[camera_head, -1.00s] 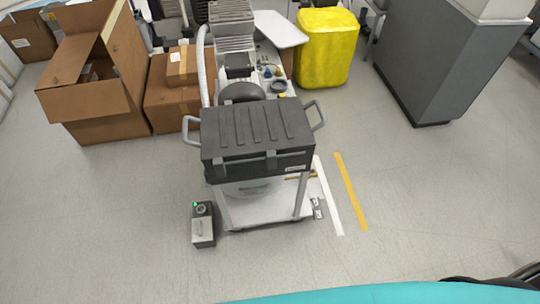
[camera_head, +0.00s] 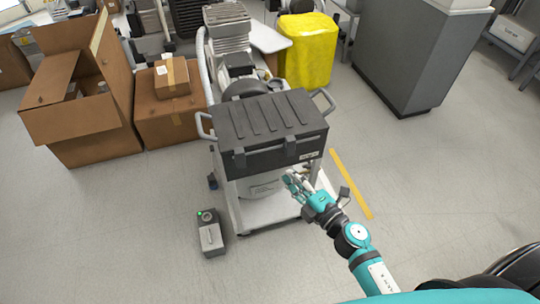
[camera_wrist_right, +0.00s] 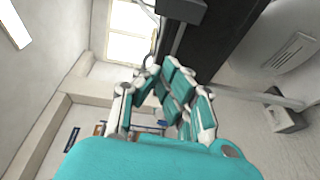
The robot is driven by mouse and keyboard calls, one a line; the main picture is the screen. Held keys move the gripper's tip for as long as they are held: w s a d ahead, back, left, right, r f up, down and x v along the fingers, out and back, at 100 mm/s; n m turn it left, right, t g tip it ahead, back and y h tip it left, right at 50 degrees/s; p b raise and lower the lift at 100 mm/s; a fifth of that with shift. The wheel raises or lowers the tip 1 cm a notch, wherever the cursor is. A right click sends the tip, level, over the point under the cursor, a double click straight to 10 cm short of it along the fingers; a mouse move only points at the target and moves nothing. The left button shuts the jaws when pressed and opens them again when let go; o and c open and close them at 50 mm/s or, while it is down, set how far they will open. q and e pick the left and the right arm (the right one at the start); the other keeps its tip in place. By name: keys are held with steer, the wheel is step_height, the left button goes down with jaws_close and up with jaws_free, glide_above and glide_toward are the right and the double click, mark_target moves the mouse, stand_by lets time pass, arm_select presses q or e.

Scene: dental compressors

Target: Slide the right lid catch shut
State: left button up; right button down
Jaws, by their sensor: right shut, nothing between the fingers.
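The black lidded case (camera_head: 268,117) sits on top of the white cart. Two dark lid catches hang at its front edge, the left catch (camera_head: 240,157) and the right catch (camera_head: 290,146). I cannot tell from here how far the right catch is slid. My right gripper (camera_head: 290,180) is shut and empty, just below and in front of the case, under the right catch and apart from it. In the right wrist view the fingers (camera_wrist_right: 165,92) point toward the dark case underside (camera_wrist_right: 225,35), with a dark block (camera_wrist_right: 180,9) above them. My left gripper is out of view.
A grey box with a green light (camera_head: 210,235) stands on the floor left of the cart (camera_head: 270,211). Cardboard boxes (camera_head: 80,110), a yellow bin (camera_head: 306,50) and a grey cabinet (camera_head: 412,60) stand behind. Floor in front is clear.

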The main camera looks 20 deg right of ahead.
mark_target(289, 145)
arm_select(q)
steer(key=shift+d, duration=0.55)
arm_select(e)
steer(key=shift+a+r+n, duration=0.15)
steer(key=shift+r+n, duration=0.1)
steer(key=shift+r, duration=0.25)
steer(key=shift+a+r+n, duration=0.15)
steer(key=shift+r+n, duration=0.1)
steer(key=shift+r, duration=0.25)
steer(key=x, duration=1)
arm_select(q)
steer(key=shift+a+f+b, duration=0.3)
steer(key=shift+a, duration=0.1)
arm_select(e)
steer(key=d, duration=0.3)
steer(key=shift+d+r, duration=0.1)
steer(key=shift+d, duration=0.3)
